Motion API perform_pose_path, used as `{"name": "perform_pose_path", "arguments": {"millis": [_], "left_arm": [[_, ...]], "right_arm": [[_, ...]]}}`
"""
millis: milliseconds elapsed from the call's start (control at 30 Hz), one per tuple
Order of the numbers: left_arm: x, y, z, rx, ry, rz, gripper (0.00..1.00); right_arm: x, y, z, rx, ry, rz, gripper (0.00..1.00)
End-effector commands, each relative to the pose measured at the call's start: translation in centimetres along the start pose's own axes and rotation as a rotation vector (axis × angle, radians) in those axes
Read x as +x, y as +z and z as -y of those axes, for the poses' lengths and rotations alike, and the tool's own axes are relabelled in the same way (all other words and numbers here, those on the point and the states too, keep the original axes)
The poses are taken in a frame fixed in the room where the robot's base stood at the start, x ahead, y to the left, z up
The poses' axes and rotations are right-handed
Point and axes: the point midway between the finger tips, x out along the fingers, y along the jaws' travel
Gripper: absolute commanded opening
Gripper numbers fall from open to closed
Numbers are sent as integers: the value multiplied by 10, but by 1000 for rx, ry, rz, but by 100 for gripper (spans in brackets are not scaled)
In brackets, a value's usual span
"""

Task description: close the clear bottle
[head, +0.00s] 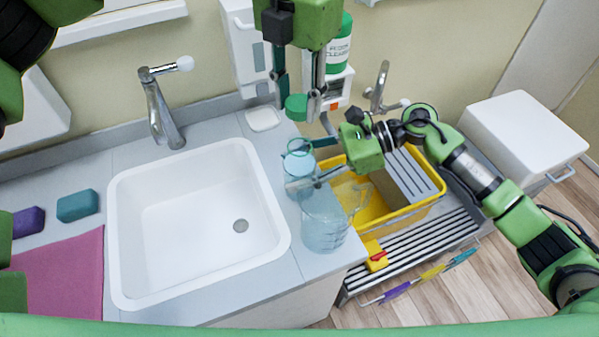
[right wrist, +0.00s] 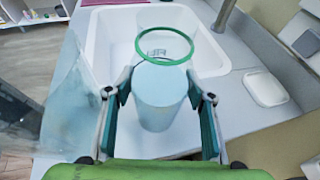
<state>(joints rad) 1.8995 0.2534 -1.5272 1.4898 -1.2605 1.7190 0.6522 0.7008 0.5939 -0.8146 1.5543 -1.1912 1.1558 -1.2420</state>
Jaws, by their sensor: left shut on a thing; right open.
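The clear bottle (head: 300,168) stands on the counter right of the sink, with pale blue contents and a green ring at its open mouth. It also shows in the right wrist view (right wrist: 160,95). My right gripper (head: 315,162) is open, with one finger on each side of the bottle; contact is unclear. My left gripper (head: 297,98) is shut on a green cap (head: 296,107), held above and apart from the bottle's mouth.
A clear jug (head: 325,228) stands close in front of the bottle. The white sink (head: 128,200) is to the left. A soap dish (head: 263,118) lies behind. A yellow bucket (head: 425,203) on a cart and a green cleaner bottle (head: 339,45) are to the right.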

Motion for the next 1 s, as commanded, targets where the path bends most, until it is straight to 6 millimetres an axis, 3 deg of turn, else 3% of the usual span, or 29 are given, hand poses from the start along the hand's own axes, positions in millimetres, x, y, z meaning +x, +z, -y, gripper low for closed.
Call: {"name": "perform_pose_path", "arguments": {"millis": [200,400,567,867,1000], "left_arm": [[0,0,0,0,0,0,25],[0,0,0,0,0,0,25],[6,0,0,1,0,-2,25],[47,-1,0,0,-1,-3,25],[50,-1,0,0,0,-1,25]], "right_arm": [[0,0,0,1,0,0,50],[0,0,0,1,0,0,5],[0,0,0,1,0,0,5],[0,0,0,1,0,0,5],[0,0,0,0,0,0,5]]}}
